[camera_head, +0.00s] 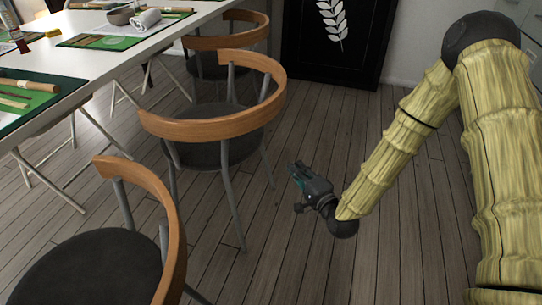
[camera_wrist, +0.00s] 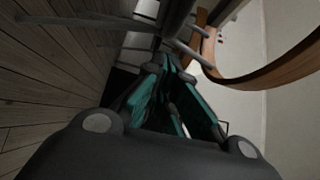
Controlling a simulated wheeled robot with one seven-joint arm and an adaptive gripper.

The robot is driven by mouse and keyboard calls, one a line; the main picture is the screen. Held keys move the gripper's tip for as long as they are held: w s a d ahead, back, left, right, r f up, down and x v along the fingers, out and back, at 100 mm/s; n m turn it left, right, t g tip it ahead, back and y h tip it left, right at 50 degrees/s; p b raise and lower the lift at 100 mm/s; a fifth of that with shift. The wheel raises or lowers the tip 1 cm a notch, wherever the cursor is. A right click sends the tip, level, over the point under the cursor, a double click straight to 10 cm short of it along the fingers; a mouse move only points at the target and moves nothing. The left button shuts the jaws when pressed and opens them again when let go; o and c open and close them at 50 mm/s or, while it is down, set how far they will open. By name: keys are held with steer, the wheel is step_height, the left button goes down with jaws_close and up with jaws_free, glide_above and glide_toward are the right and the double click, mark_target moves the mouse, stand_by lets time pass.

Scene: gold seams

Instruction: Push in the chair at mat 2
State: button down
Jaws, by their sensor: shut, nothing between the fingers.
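Three chairs with curved wooden backs and dark seats stand along the table's right side: a near chair (camera_head: 172,232), a middle chair (camera_head: 215,125) and a far chair (camera_head: 232,42). Green mats lie on the table, including a near mat (camera_head: 38,97) and a farther mat (camera_head: 82,41). I see no readable numbers, so I cannot tell which is mat 2. My gripper (camera_head: 294,171) is shut and empty, low over the floor, right of the middle chair and apart from it. The wrist view shows its fingers (camera_wrist: 168,65) with a chair's wooden back (camera_wrist: 275,72) at right.
The white table (camera_head: 128,45) carries a bowl (camera_head: 120,15), a rolled cloth (camera_head: 146,19) and wooden tools. Its thin metal legs (camera_head: 88,132) reach the floor. A black panel with a white leaf (camera_head: 333,25) stands by the wall. Wooden floor (camera_head: 300,240) is clear around my gripper.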

steer(key=b, duration=0.6)
glide_toward(263, 139)
steer(key=w, duration=0.4)
steer(key=shift+a+b, duration=0.35)
steer(key=shift+a, duration=0.75)
